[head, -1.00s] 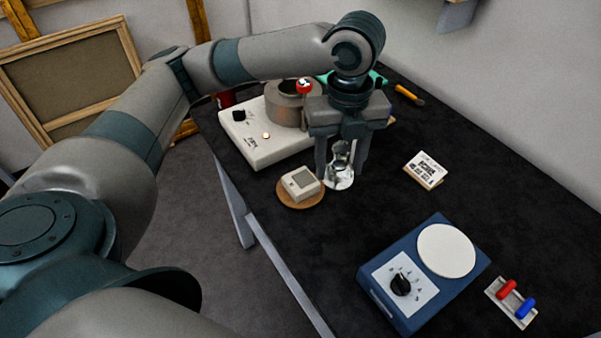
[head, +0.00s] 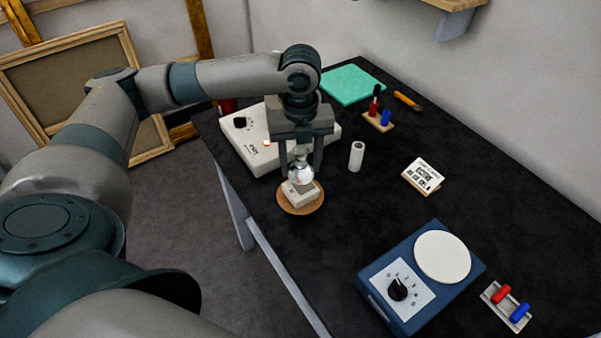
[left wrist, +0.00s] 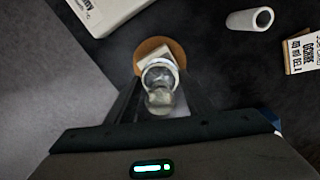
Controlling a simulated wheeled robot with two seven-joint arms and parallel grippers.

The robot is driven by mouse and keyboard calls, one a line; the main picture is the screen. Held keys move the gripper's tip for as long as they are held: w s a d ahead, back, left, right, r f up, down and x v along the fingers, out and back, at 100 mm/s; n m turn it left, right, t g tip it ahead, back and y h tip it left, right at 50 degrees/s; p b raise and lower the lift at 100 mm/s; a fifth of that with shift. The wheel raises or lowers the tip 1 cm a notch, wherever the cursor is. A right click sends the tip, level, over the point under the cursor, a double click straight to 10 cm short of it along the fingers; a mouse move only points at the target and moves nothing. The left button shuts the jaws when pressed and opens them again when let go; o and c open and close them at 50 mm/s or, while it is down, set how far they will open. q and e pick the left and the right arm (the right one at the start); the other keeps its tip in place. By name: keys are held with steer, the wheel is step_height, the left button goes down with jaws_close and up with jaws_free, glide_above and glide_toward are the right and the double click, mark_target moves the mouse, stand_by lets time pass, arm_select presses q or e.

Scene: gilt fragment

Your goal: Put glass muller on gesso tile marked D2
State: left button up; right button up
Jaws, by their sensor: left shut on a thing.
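The glass muller (head: 301,173) is clear, with a rounded knob and a wider foot. My left gripper (head: 301,168) is shut on it and holds it roughly upright. The muller is over the small pale gesso tile (head: 297,198), which lies on a round brown cork disc (head: 287,206). I cannot tell whether its foot touches the tile. In the left wrist view the muller (left wrist: 159,80) hides most of the tile (left wrist: 154,52). The tile's marking is not readable. My right gripper is not in view.
A white hotplate box (head: 242,140) stands just behind my gripper. A white cylinder (head: 357,156) stands to its right, with a small printed card (head: 424,175) beyond. A blue device with a round white plate (head: 442,256) is at the front right. The table between is clear.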

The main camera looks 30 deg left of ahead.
mark_target(301, 175)
arm_select(q)
steer(key=shift+f, duration=0.1)
step_height(301, 175, down, 3)
steer(key=shift+f+p, duration=0.2)
steer(key=shift+p, duration=0.4)
steer(key=shift+f, duration=0.2)
steer(key=o, duration=1.3)
steer(key=shift+f, duration=0.1)
steer(key=shift+c, duration=0.2)
